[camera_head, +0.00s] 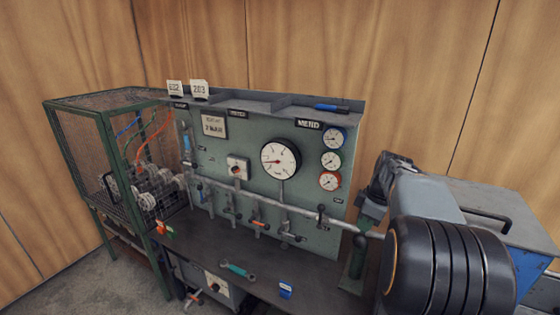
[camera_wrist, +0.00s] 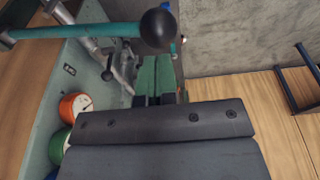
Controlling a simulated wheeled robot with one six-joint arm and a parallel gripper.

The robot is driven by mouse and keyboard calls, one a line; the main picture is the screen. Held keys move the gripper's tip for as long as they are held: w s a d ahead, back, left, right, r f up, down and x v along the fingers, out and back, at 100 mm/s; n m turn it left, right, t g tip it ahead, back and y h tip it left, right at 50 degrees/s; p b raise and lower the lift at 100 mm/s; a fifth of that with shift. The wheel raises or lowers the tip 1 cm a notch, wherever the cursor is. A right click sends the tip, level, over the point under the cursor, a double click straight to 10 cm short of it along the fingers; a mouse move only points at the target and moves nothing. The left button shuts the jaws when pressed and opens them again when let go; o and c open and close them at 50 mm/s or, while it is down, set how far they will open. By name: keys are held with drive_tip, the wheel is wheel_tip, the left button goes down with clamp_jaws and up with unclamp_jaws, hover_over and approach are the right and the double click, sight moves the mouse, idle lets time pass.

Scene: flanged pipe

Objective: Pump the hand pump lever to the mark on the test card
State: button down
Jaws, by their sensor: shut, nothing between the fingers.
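The test card (camera_head: 213,126) is a small white card at the upper left of the green panel; it seems to read 2 bar. The large white gauge (camera_head: 281,160) is right of it; its needle reading is too small to tell. A lever with a black ball knob (camera_wrist: 158,28) on a teal bar (camera_wrist: 75,31) crosses the top of the wrist view. My gripper (camera_wrist: 154,100) is shut and empty, apart from the knob in that view.
Small gauges (camera_head: 332,160) line the panel's right side. Below, a pipe (camera_head: 275,201) carries several valve handles. A wrench (camera_head: 238,271) and a blue item (camera_head: 286,291) lie on the bench (camera_head: 215,247). A mesh cage (camera_head: 85,150) stands left, a blue-grey box (camera_head: 490,220) right.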

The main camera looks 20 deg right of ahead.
drive_tip(key=shift+f, duration=0.1)
idle(0.3)
drive_tip(key=shift+f+b, duration=5.2)
drive_tip(key=shift+f, duration=1.6)
wheel_tip(320, 180, up, 14)
drive_tip(key=p, duration=1.1)
drive_tip(key=shift+f, duration=0.1)
